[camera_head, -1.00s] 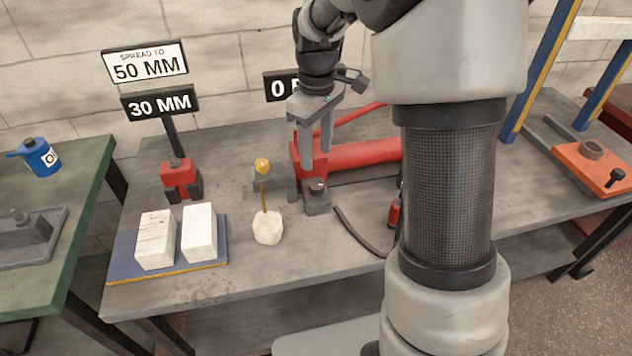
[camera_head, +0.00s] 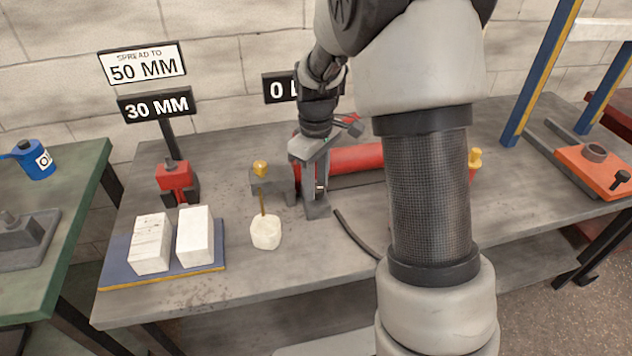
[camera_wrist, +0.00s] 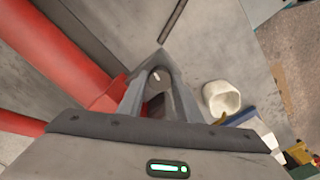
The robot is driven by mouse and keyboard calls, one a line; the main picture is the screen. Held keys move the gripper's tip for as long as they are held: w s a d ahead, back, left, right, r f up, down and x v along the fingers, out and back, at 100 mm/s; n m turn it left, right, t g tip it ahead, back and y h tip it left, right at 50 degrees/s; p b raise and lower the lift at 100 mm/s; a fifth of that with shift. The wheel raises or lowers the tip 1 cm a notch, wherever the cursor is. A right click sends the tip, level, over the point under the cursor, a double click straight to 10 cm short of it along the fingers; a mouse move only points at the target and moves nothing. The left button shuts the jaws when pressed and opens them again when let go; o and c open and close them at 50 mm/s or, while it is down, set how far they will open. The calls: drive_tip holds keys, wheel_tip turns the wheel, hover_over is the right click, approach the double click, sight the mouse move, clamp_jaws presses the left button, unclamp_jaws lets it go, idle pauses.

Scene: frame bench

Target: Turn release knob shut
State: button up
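The release knob sits on the grey end block (camera_head: 316,209) of the red hand pump (camera_head: 357,157). My gripper (camera_head: 317,188) points down at this block in the head view, and its fingers cover most of the knob. In the wrist view my gripper (camera_wrist: 160,72) has its fingers converging, with a dark part bearing a pale mark between them. This part seems to be the knob, but I cannot tell whether the fingers press on it. The red pump body (camera_wrist: 62,50) also shows at the left of the wrist view.
A yellow-topped gauge or stem (camera_head: 261,170) and a whitish lump (camera_head: 265,233) stand just left of the block. A dark hose (camera_head: 355,236) runs in front. Signs read 50 MM (camera_head: 143,66) and 30 MM (camera_head: 157,105). White blocks (camera_head: 150,245) lie on a blue plate (camera_head: 118,270).

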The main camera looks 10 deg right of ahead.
drive_tip(key=c, duration=0.5)
drive_tip(key=shift+r+m+p, duration=0.1)
drive_tip(key=shift+m+p, duration=0.85)
drive_tip(key=shift+m, duration=0.35)
drive_tip(key=m+p, duration=0.1)
drive_tip(key=m, duration=0.2)
drive_tip(key=shift+m+p, duration=0.3)
drive_tip(key=shift+p, duration=0.1)
drive_tip(key=m+p, duration=0.2)
drive_tip(key=m, duration=0.3)
drive_tip(key=shift+p, duration=0.3)
drive_tip(key=m+p, duration=0.1)
drive_tip(key=m, duration=0.3)
drive_tip(key=shift+p, duration=0.4)
drive_tip(key=shift+m, duration=0.5)
